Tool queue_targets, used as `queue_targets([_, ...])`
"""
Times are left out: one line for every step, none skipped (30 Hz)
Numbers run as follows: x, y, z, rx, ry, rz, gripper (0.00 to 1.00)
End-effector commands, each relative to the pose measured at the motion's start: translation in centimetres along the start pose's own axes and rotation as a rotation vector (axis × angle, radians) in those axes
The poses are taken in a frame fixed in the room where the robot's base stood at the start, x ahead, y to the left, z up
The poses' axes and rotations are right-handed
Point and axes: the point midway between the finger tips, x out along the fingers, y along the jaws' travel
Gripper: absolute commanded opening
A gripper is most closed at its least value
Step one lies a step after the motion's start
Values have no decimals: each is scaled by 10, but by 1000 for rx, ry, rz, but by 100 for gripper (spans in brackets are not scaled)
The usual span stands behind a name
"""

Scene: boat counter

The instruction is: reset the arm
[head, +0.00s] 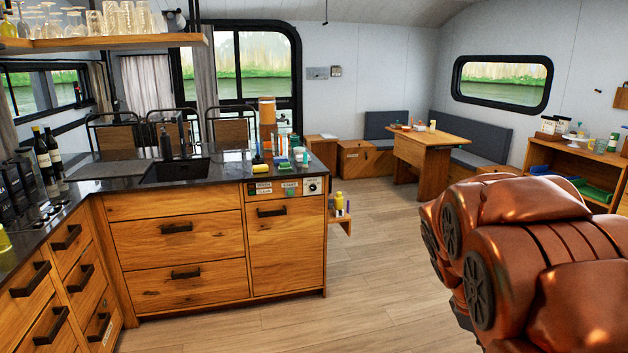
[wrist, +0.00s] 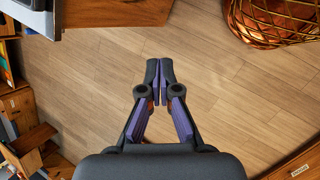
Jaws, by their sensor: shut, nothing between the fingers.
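My gripper (wrist: 159,75) shows in the wrist view with its two dark fingers pressed together at the tips. It is shut and empty. It hangs over bare wooden floor (wrist: 215,60) and touches nothing that I can see. In the head view the gripper itself does not show. A large brown-orange rounded form (head: 540,270) fills the lower right there.
A wooden counter (head: 175,240) with a dark top and sink (head: 175,171) stands at the left. A table (head: 437,148) with bench seats stands at the back. A woven copper-coloured basket (wrist: 275,20) is at upper right in the wrist view. Open floor (head: 370,270) lies between.

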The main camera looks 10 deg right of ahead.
Motion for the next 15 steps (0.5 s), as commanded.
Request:
queue_targets([-7,-18,4,33,17,-22,0])
queue_targets([-9,-28,6,55,24,-37,0])
queue_targets([-13,-41,8,85,35,-58,0])
queue_targets([-16,-51,11,108,42,-73,0])
queue_targets([-18,-62,13,129,48,-90,0])
queue_targets([-21,-76,16,155,55,-112,0])
queue_targets([-23,-86,18,176,62,-129,0])
queue_targets([-26,-96,20,196,69,-144,0])
queue_targets([-29,-111,23,222,76,-168,0])
queue_targets([-30,-122,26,240,79,-187,0])
queue_targets([-32,-132,29,258,81,-205,0])
queue_targets([-35,-146,33,282,86,-228,0])
queue_targets([-37,-157,36,300,88,-245,0])
queue_targets([-39,-167,38,315,89,-264,0])
queue_targets([-40,-181,43,337,88,-287,0])
